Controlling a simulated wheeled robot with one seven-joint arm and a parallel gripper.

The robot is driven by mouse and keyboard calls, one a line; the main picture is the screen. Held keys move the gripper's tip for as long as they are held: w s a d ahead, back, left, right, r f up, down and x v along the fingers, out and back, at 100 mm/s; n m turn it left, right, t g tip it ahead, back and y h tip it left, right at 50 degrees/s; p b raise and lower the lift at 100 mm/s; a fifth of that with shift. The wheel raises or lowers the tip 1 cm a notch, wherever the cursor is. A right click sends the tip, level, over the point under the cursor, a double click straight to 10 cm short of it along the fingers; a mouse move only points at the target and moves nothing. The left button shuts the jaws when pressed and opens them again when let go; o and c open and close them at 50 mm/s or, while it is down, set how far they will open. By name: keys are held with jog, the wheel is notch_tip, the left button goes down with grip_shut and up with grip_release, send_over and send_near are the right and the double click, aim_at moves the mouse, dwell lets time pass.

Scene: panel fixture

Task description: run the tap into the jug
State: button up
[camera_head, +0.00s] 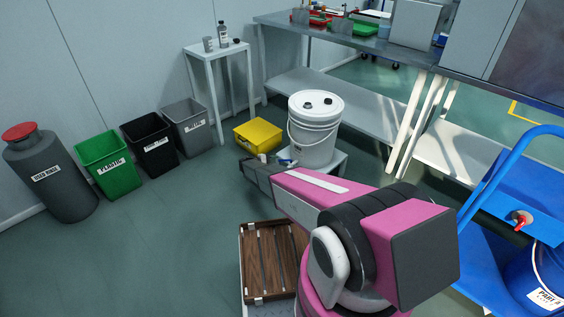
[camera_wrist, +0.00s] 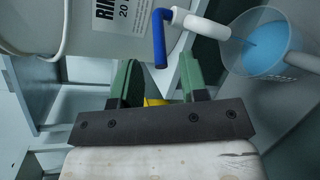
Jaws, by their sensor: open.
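The white bucket (camera_head: 316,128) stands on a small white stand in the head view; its labelled side fills the upper left of the wrist view (camera_wrist: 85,35). Its white tap (camera_wrist: 200,24) has a blue lever (camera_wrist: 160,40). The clear jug (camera_wrist: 282,38) is at the upper right of the wrist view, with blue liquid inside. A thin blue stream appears to run from the tap's mouth into it. My gripper (camera_wrist: 158,78) is open, its green fingers apart, with the lever's end near the gap between them. Contact cannot be told. In the head view my arm largely hides the tap area.
A yellow box (camera_head: 258,134) stands on the floor behind the bucket's left. A wooden slatted crate (camera_head: 272,262) is beside my arm. Several bins line the left wall, including a green bin (camera_head: 108,163). A blue cart (camera_head: 500,200) stands at right. Floor at left is clear.

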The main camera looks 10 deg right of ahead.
jog(key=shift+x, duration=2.6)
grip_shut()
